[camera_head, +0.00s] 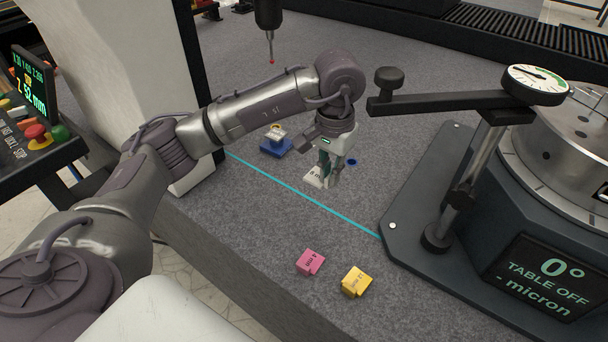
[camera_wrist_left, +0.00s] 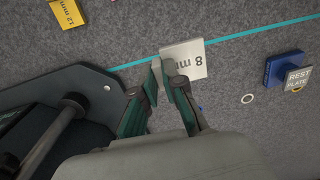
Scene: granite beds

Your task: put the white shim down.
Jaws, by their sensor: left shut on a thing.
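The white shim (camera_head: 314,179), marked 8 mm, is between the fingertips of my left gripper (camera_head: 331,177). In the left wrist view the white shim (camera_wrist_left: 186,60) shows its printed face beyond the fingers, close to the cyan line. My left gripper (camera_wrist_left: 167,82) is shut on it at its near edge. The shim is over the granite bed, but I cannot tell whether it touches the surface. My right gripper is in neither view.
A pink block (camera_head: 310,262) and a yellow 12 mm block (camera_head: 355,281) lie at the front. A blue rest plate (camera_head: 277,147) stands behind left. A dark gauge stand with a dial (camera_head: 536,84) and round table are on the right. A probe (camera_head: 270,45) hangs at the back.

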